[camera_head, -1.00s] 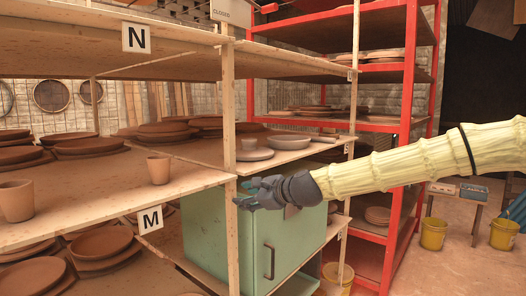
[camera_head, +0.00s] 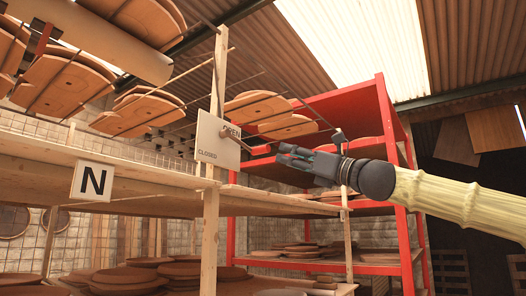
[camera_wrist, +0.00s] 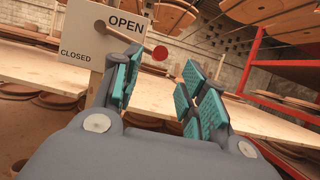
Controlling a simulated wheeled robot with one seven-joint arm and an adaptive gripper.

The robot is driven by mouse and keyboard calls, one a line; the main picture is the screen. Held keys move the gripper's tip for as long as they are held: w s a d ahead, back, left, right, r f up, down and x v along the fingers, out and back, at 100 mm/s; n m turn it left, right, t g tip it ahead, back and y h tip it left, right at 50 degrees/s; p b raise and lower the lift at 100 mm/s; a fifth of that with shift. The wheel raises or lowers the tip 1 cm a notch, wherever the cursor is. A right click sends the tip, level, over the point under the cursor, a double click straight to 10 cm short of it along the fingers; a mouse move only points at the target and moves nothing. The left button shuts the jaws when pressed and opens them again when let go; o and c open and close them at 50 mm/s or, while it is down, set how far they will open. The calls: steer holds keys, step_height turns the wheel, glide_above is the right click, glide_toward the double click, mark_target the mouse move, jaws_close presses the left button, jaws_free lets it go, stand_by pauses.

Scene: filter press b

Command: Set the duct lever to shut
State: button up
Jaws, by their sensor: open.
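The duct lever's white plate (camera_head: 210,148) is fixed to a wooden post in the head view. It reads OPEN at the upper right and CLOSED at the lower left. The plate also shows in the wrist view (camera_wrist: 80,42). There the lever (camera_wrist: 126,36) runs from the plate to the right, below OPEN, and ends in a red knob (camera_wrist: 160,53). My gripper (camera_head: 282,153) is open and empty, to the right of the plate. In the wrist view its fingertips (camera_wrist: 162,62) frame the knob, which appears beyond them. I cannot tell the exact gap.
A wooden shelf edge (camera_head: 120,172) with an N sign (camera_head: 93,181) runs below the plate. Clay discs (camera_head: 262,108) hang on thin rods above. A red rack (camera_head: 398,170) stands behind my arm. Open air lies around my gripper.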

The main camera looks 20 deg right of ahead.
mark_target(264, 149)
steer(key=shift+p+x, duration=1.8)
steer(key=shift+x, duration=3.05)
steer(key=shift+f, duration=0.1)
steer(key=shift+c, duration=0.3)
jaws_close()
